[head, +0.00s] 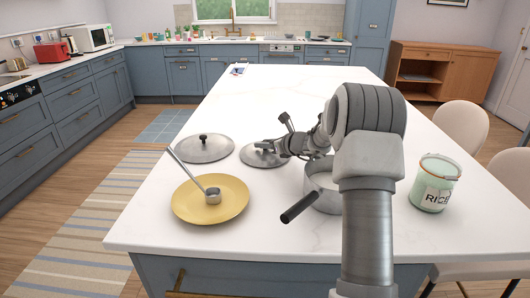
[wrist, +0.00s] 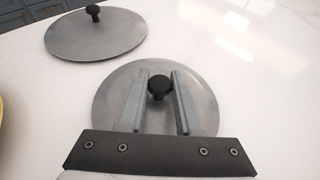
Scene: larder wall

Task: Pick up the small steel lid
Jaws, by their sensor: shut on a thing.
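The small steel lid (head: 258,161) is a flat grey disc with a black knob, lying on the white island top to the right of a larger steel lid (head: 205,150). In the wrist view the small lid (wrist: 108,100) lies under my gripper (wrist: 160,88), with its black knob between the two fingers. My gripper (head: 277,149) is shut on the knob in the head view. Whether the lid is clear of the counter I cannot tell. The larger lid (wrist: 95,38) also shows at the upper left of the wrist view.
A yellow plate (head: 185,207) with a ladle (head: 211,192) stands at the front left. A steel saucepan (head: 322,182) with a black handle is under my arm. A rice tin (head: 436,185) stands at the right. The far part of the island is mostly clear.

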